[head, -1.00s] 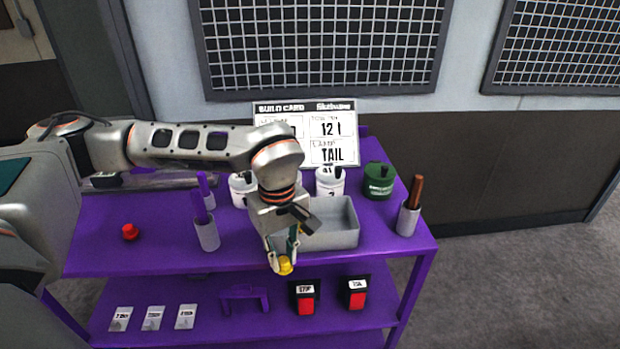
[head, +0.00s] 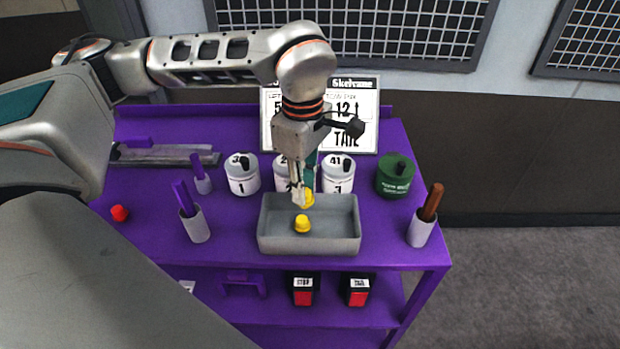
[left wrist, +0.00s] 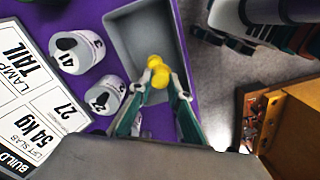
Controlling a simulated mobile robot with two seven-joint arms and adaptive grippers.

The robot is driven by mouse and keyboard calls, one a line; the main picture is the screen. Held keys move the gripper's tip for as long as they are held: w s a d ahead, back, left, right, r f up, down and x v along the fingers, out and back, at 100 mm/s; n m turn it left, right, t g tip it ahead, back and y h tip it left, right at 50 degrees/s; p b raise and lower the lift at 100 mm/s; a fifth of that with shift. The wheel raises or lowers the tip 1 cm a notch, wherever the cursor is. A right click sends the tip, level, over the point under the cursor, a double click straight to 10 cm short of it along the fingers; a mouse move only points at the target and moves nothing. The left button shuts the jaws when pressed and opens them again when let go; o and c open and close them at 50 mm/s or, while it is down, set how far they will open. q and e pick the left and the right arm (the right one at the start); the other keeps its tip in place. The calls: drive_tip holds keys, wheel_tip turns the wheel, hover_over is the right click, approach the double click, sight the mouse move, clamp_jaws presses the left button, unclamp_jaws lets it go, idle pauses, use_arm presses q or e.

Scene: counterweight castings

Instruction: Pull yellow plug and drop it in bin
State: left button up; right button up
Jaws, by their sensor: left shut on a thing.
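My left gripper (head: 305,200) is shut on a yellow plug (head: 309,199) above the grey bin (head: 338,247). In the left wrist view the fingertips (left wrist: 160,78) meet at the held plug (left wrist: 160,78), with the bin (left wrist: 128,38) behind. A second yellow plug (head: 302,224) appears inside the bin, nearer its front wall. It also shows just beyond the held one in the left wrist view (left wrist: 156,62). I cannot tell how far the held plug is above the bin floor. My right gripper is not in view.
Several numbered white canisters (head: 242,178) and a green one (head: 395,178) stand behind the bin on the purple table (head: 390,250). Holders with purple (head: 196,226) and brown (head: 421,231) sticks flank it. A red plug (head: 119,213) lies at left. A card (head: 350,110) stands behind.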

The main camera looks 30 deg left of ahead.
use_arm(q)
drive_tip(key=shift+s+f, duration=0.2)
drive_tip(key=shift+f, duration=0.2)
wheel_tip(320, 180, down, 4)
drive_tip(key=b, duration=0.3)
drive_tip(key=shift+r, duration=0.1)
drive_tip(key=shift+f+b, duration=0.35)
drive_tip(key=shift+b, duration=0.1)
drive_tip(key=shift+w+f, duration=0.1)
drive_tip(key=shift+f, duration=0.1)
drive_tip(key=shift+r, duration=0.1)
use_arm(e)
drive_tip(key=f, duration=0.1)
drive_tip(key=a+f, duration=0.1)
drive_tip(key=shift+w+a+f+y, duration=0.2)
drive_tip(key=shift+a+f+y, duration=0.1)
use_arm(q)
drive_tip(key=o, duration=1)
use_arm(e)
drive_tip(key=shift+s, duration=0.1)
use_arm(q)
drive_tip(key=shift+r, duration=0.1)
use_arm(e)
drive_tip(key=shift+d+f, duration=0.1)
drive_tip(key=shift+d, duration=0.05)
use_arm(q)
wheel_tip(320, 180, up, 12)
drive_tip(key=shift+f, duration=0.1)
